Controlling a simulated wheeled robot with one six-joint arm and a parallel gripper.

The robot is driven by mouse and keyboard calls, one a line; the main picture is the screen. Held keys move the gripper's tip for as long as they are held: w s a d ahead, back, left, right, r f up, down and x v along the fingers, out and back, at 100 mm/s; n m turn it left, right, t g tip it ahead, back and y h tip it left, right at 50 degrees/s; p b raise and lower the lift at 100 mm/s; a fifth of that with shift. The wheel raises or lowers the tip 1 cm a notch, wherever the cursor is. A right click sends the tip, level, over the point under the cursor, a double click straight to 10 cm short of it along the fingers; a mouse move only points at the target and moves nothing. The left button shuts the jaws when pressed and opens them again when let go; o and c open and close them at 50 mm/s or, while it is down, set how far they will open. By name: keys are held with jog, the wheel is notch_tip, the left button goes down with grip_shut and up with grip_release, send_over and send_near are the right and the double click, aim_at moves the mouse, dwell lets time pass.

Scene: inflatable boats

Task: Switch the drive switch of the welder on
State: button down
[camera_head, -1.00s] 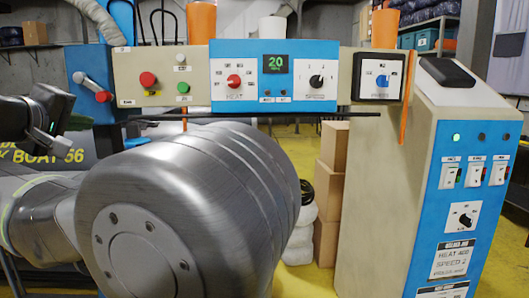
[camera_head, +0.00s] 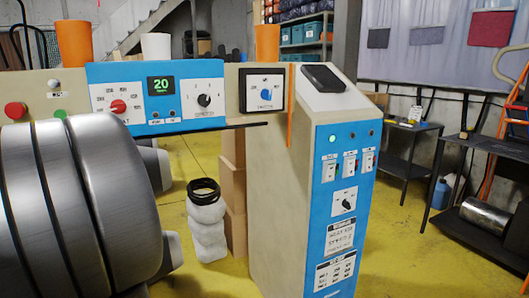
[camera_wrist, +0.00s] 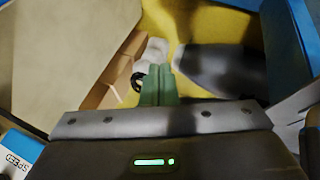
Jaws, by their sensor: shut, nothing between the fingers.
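The welder's slanted column has a blue front (camera_head: 325,190) in the head view. Three small switches, left (camera_head: 327,170), middle (camera_head: 349,164) and right (camera_head: 368,160), sit in a row on it. Their labels are too small to read, so I cannot tell which is the drive switch or how each is set. The lamp (camera_head: 332,139) above the left one glows green; the other two lamps look dark. My gripper (camera_wrist: 158,80) shows in the wrist view with its green fingers together and empty. It is out of sight in the head view, and the switches are not visible in the wrist view.
My large arm link fills the lower left of the head view. The welder's control panel (camera_head: 150,75) has knobs and a display reading 20. A rotary knob (camera_head: 345,202) sits below the switches. A dark table (camera_head: 410,126) stands at right. Yellow floor is open between.

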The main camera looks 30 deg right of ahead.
jog(key=s+d+m+t+y+p, duration=0.2)
jog(key=s+d+m+p, duration=0.4)
jog(key=d, duration=0.5)
jog(key=s+d+m+t+y+p, duration=0.2)
jog(key=s+d+m+p, duration=0.4)
jog(key=s+d+m, duration=0.4)
jog(key=shift+s+d+r+m+y, duration=0.35)
jog(key=shift+d+r+m, duration=0.1)
jog(key=shift+d+m, duration=0.75)
jog(key=shift+d, duration=0.1)
